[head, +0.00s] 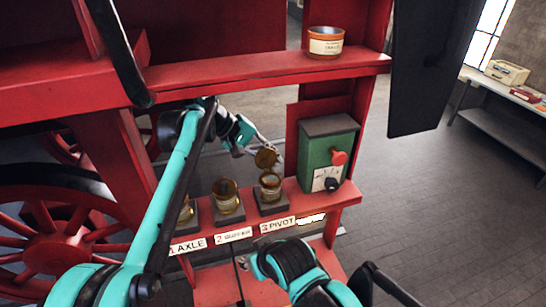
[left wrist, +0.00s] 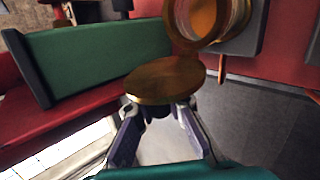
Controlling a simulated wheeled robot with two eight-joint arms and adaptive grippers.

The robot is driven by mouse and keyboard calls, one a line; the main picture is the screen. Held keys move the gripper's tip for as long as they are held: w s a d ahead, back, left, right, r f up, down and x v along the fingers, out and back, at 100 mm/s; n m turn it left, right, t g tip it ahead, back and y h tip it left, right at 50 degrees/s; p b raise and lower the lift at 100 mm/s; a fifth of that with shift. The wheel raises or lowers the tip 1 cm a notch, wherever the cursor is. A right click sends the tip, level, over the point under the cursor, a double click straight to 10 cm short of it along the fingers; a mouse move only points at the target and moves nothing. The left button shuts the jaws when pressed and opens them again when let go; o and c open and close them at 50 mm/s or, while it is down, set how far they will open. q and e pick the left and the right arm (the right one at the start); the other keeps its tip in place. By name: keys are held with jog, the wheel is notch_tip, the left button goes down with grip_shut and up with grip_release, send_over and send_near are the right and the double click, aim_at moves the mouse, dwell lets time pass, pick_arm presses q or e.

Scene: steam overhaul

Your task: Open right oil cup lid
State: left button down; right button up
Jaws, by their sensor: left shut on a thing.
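The right oil cup (head: 270,190) is a brass cup on a dark base above the label "3 PIVOT". Its round brass lid (head: 266,158) stands raised at the back of the cup, and the cup mouth shows. My left gripper (head: 255,146) reaches in from behind and is shut on the lid. In the left wrist view the fingers (left wrist: 160,108) meet at the edge of the lid (left wrist: 165,80), and part of the cup (left wrist: 208,18) shows beyond it. Whether the hinge joins lid and cup is hidden.
A green box (head: 322,148) with a red knob stands right of the right cup. A tin (head: 325,42) sits on the upper ledge.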

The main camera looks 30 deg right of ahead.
pick_arm(q)
jog(key=c, duration=1.6)
grip_release()
jog(key=shift+f, duration=0.1)
jog(key=shift+c, duration=0.2)
